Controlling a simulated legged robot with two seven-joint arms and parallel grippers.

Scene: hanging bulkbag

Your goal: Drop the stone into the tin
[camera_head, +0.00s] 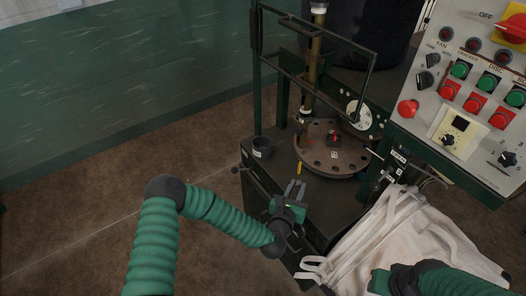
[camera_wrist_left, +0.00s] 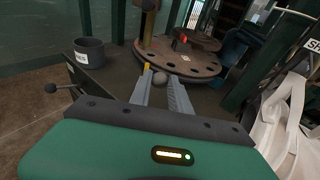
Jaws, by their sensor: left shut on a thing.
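The tin (camera_head: 262,147) is a small dark grey open cup with a white label. It stands upright on the left side of the machine's dark bench top, and it also shows at the upper left in the left wrist view (camera_wrist_left: 89,53). My left gripper (camera_head: 295,188) is above the front of the bench, to the right of and nearer than the tin. Its grey fingers are shut on the stone (camera_wrist_left: 158,78), a small round grey lump between the fingertips. The stone is too small to make out in the head view. My right gripper (camera_head: 380,282) is partly in view at the bottom right; its fingers are hidden.
A round flange plate with holes (camera_head: 333,160) sits on the bench behind my left gripper. A dark frame (camera_head: 318,36) rises above it. A control panel (camera_head: 472,85) and a white bulk bag (camera_head: 400,240) are on the right. A lever knob (camera_head: 235,170) sticks out left.

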